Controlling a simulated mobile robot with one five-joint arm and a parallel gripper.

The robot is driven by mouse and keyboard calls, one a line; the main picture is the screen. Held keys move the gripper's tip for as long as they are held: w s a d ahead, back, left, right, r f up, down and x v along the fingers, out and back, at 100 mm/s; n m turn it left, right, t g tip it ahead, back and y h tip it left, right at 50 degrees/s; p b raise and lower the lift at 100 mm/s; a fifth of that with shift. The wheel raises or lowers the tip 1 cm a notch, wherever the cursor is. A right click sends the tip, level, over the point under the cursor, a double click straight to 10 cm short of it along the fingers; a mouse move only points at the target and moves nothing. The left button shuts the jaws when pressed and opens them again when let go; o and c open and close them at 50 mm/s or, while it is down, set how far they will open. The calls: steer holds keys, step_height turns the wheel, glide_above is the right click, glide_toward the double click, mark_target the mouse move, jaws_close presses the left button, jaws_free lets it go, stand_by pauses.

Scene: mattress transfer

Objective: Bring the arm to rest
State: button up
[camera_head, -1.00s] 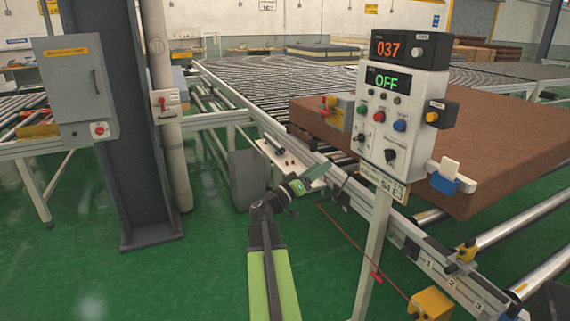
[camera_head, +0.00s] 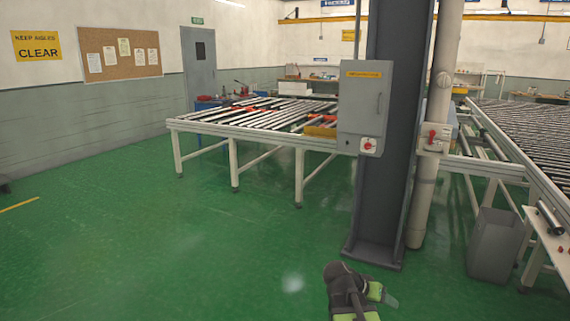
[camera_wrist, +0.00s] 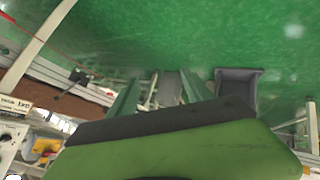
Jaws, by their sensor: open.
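My gripper (camera_wrist: 160,92) is open, its two green fingers apart in the wrist view with nothing between them. Behind the fingers, a dark and bright green part of my arm fills the bottom of that view. In the head view my arm is folded low at the bottom edge, and the gripper (camera_head: 388,298) shows only partly there, above the green floor. It touches nothing that I can see.
A grey bin (camera_head: 495,246) stands right of my arm and also shows in the wrist view (camera_wrist: 238,78). A dark steel column (camera_head: 385,200) carries a grey switch box (camera_head: 364,95). A roller table (camera_head: 245,122) stands behind. Open green floor (camera_head: 190,250) lies to the left.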

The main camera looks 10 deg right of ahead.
steer(key=s+a+f+n+g+y, duration=0.1)
steer(key=s+a+f+n+y, duration=0.15)
steer(key=a, duration=0.45)
steer(key=s+a+f+n+y, duration=0.2)
steer(key=a+y, duration=0.1)
steer(key=a, duration=0.3)
steer(key=s+a+f+n+g+y, duration=0.1)
steer(key=s+a+f+n+y, duration=0.15)
steer(key=a, duration=0.45)
step_height(320, 180, up, 17)
steer(key=p, duration=1.7)
steer(key=shift+w+d+n+y, duration=0.25)
steer(key=shift+w+n+y, duration=0.05)
steer(key=shift+y, duration=0.1)
steer(key=shift+f, duration=0.1)
steer(key=shift+c, duration=0.2)
